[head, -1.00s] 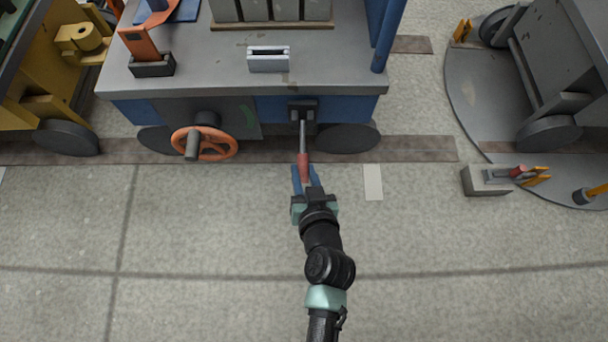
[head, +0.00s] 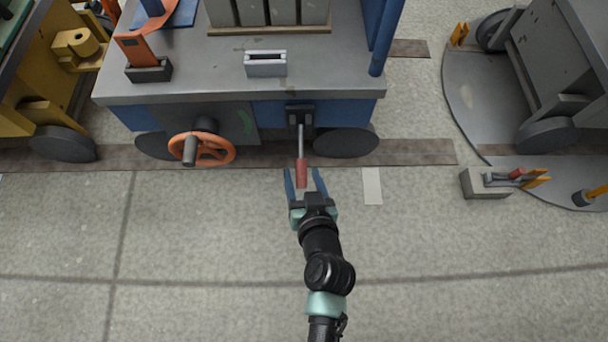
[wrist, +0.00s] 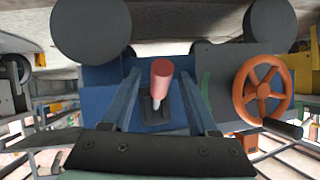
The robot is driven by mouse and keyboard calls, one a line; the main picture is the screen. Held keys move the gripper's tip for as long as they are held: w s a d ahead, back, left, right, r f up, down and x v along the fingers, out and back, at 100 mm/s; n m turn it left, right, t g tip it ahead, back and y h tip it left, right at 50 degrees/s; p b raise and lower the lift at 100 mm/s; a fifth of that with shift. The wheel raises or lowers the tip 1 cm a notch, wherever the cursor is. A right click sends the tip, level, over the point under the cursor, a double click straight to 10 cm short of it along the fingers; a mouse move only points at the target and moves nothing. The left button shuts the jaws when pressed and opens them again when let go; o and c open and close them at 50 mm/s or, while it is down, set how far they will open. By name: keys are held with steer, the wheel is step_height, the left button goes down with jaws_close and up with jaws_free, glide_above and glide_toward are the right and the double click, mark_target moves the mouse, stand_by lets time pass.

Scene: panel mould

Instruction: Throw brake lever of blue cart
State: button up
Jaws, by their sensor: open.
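The blue cart (head: 270,72) stands across the top middle of the head view, with a grey top and blue sides. Its brake lever (head: 301,172) is a metal rod with a red grip, sticking out from a dark bracket (head: 300,115) on the near side. My gripper (head: 305,174) is open, its two blue fingers on either side of the red grip. In the wrist view the red grip (wrist: 161,75) shows between the spread fingers (wrist: 160,100), with a gap on both sides.
An orange handwheel (head: 202,149) is on the cart's side, left of the lever. A yellow cart (head: 35,105) stands at the left. A turntable plate (head: 480,110) with a grey cart and a small lever box (head: 485,184) are at the right. The floor in front is clear.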

steer(key=p+v, duration=0.5)
steer(key=v, duration=0.8)
stand_by(0.4)
